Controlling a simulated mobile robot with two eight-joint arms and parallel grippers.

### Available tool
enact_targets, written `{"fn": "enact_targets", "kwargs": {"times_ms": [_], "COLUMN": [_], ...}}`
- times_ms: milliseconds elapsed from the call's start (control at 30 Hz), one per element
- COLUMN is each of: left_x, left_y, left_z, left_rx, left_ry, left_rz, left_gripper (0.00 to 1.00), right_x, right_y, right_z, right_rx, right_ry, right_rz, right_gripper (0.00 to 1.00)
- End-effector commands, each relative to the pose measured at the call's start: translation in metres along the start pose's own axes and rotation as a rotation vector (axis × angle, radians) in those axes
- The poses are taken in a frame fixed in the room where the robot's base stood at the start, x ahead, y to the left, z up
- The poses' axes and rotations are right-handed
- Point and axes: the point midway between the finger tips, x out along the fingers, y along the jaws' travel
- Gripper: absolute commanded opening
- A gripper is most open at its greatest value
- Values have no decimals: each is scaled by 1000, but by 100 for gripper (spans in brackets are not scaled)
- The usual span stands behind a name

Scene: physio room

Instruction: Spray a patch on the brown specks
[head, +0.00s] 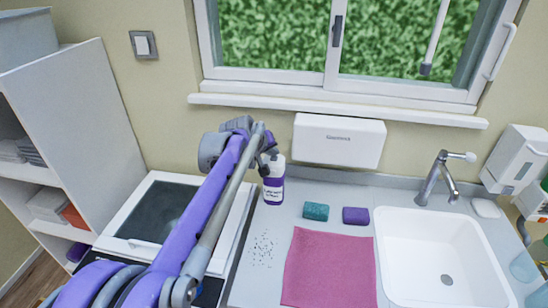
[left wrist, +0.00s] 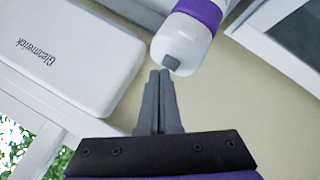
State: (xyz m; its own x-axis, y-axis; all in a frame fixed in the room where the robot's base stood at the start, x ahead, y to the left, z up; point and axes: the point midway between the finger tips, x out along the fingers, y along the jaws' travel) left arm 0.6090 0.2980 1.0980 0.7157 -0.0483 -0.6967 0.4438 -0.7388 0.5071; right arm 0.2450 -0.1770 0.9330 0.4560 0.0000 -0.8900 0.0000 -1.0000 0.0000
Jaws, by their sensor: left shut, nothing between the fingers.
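A white spray bottle with a purple label (head: 274,182) stands upright on the counter below the window. In the left wrist view its white top with a small grey nozzle (left wrist: 182,44) is just ahead of my fingertips. My left gripper (head: 269,158) is by the bottle's top, partly hidden by its own wrist. In the left wrist view the fingers (left wrist: 160,74) are together and empty, very close to the nozzle; I cannot tell whether they touch. The small dark specks (head: 263,250) lie scattered on the counter in front of the bottle. My right gripper is not in view.
A pink cloth (head: 330,268) lies right of the specks. A teal sponge (head: 316,211) and a purple sponge (head: 355,215) lie behind it. A sink (head: 440,260) with a tap (head: 441,178) is at right. A white wall box (head: 339,140) hangs behind the sponges.

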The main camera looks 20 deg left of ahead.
Motion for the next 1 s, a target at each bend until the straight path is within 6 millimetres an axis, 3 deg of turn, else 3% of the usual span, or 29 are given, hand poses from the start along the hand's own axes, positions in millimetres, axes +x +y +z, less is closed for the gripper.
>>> {"fn": "enact_targets", "kwargs": {"times_ms": [667,1000], "left_x": [5,-2], "left_y": [-4,2], "left_z": [4,-2], "left_rx": [0,0], "left_ry": [0,0], "left_rz": [0,1], "left_gripper": [0,0], "right_x": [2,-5], "right_y": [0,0], "right_z": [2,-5], "right_rx": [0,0], "right_ry": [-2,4], "right_rz": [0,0], "right_gripper": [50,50]}}
